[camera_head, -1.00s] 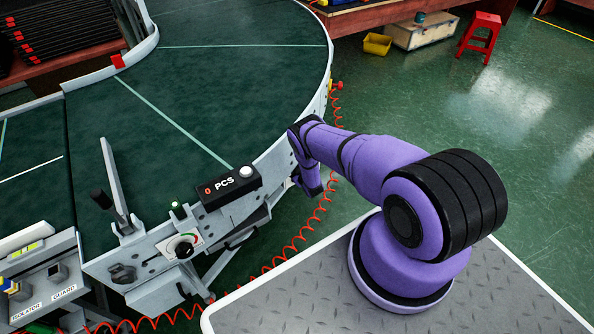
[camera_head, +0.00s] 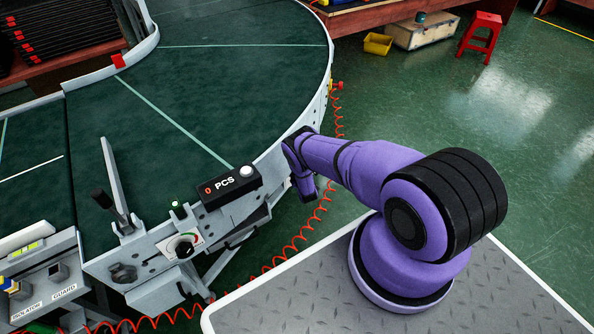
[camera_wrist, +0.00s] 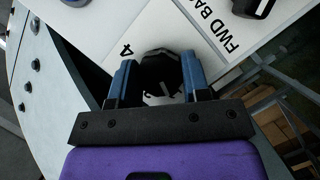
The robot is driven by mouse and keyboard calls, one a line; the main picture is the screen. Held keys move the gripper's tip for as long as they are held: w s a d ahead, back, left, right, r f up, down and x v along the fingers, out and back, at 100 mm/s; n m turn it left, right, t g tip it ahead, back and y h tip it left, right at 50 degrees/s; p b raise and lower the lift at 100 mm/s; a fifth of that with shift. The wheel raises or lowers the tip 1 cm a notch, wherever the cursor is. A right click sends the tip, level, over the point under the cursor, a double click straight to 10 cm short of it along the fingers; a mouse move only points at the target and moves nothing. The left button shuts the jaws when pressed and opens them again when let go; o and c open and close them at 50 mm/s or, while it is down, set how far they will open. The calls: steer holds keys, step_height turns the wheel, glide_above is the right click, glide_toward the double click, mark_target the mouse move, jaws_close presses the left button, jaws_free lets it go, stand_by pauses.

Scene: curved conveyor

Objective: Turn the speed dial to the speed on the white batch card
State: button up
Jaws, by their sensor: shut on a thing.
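In the wrist view my gripper (camera_wrist: 158,82) has its two blue fingers closed on either side of a dark faceted knob (camera_wrist: 160,66). The knob sits on a white plate, with a printed "4" beside it; its other marks are hidden or cut off. In the head view my arm's end hangs at the conveyor's outer side, and the fingers and this knob are hidden. Another black dial (camera_head: 183,247) on a white plate with a coloured arc shows on the near end panel, apart from my gripper. I cannot make out a white batch card.
A second black knob (camera_wrist: 262,6) by "FWD BA…" lettering is close by in the wrist view. A "PCS" counter box (camera_head: 228,187) reading 0 stands on the conveyor edge. A red coiled hose (camera_head: 290,247) runs below. The green belt (camera_head: 240,85) is empty.

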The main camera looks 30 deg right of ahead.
steer(key=o, duration=0.9)
steer(key=shift+s, duration=0.1)
steer(key=v, duration=1)
steer(key=shift+s+r, duration=0.1)
steer(key=shift+s, duration=0.25)
